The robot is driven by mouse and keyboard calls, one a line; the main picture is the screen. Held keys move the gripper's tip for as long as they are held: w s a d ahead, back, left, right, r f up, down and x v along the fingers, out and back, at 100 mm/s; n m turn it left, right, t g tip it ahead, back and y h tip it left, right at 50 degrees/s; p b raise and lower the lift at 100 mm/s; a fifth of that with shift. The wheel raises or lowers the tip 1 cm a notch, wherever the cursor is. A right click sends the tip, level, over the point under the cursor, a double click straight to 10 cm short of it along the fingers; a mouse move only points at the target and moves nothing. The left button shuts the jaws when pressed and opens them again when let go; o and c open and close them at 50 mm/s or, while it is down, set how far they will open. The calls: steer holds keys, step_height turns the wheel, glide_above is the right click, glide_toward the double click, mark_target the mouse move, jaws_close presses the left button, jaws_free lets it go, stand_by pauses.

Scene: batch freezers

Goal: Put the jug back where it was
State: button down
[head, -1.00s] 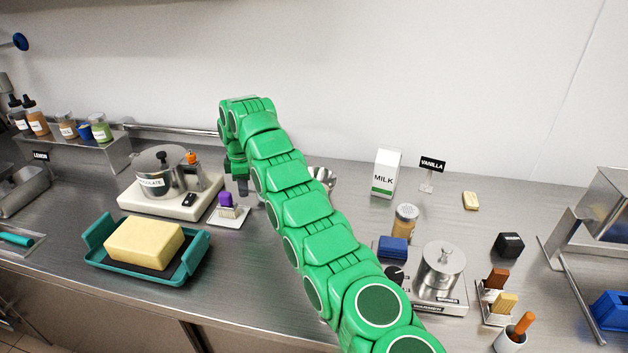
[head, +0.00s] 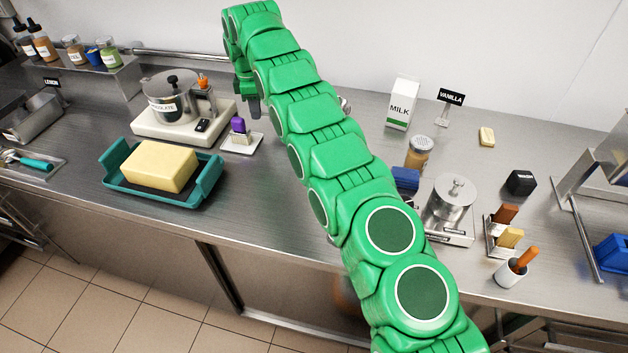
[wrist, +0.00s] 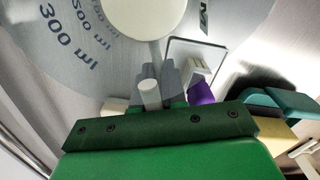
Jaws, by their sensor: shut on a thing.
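In the wrist view a large grey jug (wrist: 95,45) with "300 ml" markings fills the top, cut off by the frame, with a round white area inside its outline. My gripper (wrist: 155,78) is shut on it, with a pale rod-like part, seemingly its handle, at the fingers. In the head view my gripper (head: 255,107) hangs over the counter just right of the purple-handled brush (head: 238,124). The jug is hidden behind my arm there. A small shiny piece shows at the arm's right edge, but I cannot tell what it is.
Right of my arm stand a milk carton (head: 402,102), a vanilla sign (head: 451,96), a shaker (head: 418,153) and a lidded metal pot (head: 450,205).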

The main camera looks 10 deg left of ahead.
steer(key=s+d+r+m, duration=0.2)
steer(key=s+d+r, duration=0.7)
steer(key=s+d, duration=0.4)
steer(key=s+d+m, duration=0.2)
steer(key=s+d, duration=0.7)
steer(key=s, duration=0.5)
steer(key=w+a+f, duration=0.2)
steer(key=w+f, duration=0.1)
steer(key=w+a+f, duration=0.2)
steer(key=w, duration=0.1)
steer(key=w+a+f, duration=0.3)
steer(key=w, duration=0.1)
steer(key=shift+f, duration=0.3)
steer(key=shift+w+a+f, duration=0.2)
steer(key=shift+w+f, duration=0.1)
steer(key=shift+f, duration=0.3)
steer(key=shift+w+a+f, duration=0.15)
steer(key=shift+w+f, duration=0.1)
steer(key=shift+f, duration=1.55)
steer(key=shift+f, duration=0.1)
